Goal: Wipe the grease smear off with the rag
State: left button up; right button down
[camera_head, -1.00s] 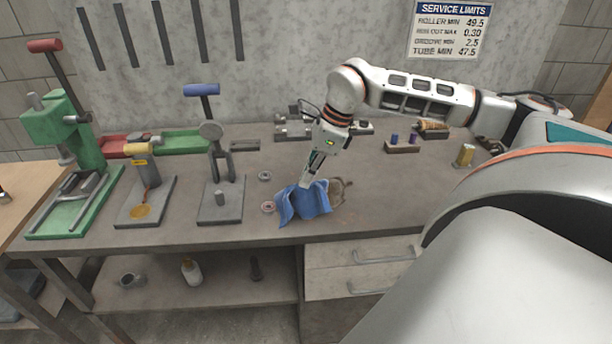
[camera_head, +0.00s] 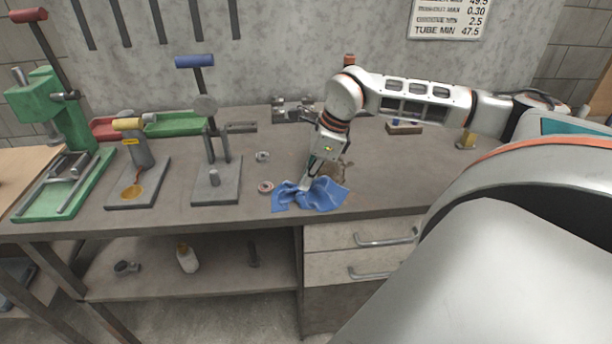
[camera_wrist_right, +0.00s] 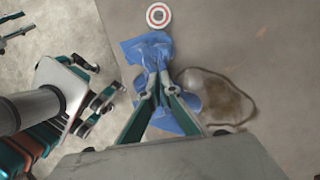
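The blue rag (camera_head: 318,196) lies crumpled on the bench near its front edge. My right gripper (camera_head: 305,185) points down into it, and in the right wrist view its fingertips (camera_wrist_right: 156,80) meet on the rag (camera_wrist_right: 150,47), pinching it. The brown grease smear (camera_head: 342,170) is on the bench just behind and right of the rag. In the wrist view the smear (camera_wrist_right: 218,98) is a dark-edged patch beside the rag, which covers its near edge. My left gripper (camera_wrist_right: 108,82) shows at the left of the wrist view, fingers apart and empty. It is not in the head view.
A red-and-white ring (camera_head: 265,187) lies just left of the rag. A small metal nut (camera_head: 262,156) is behind it. A grey-based press (camera_head: 216,185), a yellow-topped fixture (camera_head: 138,190) and a green press (camera_head: 60,190) stand further left. The bench right of the smear looks clear.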

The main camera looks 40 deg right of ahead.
jog(key=c, duration=1.3)
grip_release()
jog(key=shift+o, duration=0.2)
jog(key=shift+f, duration=0.1)
jog(key=shift+f+b, duration=0.75)
jog(key=shift+f, duration=0.4)
jog(key=shift+r, duration=0.15)
jog(key=c, duration=0.7)
grip_shut()
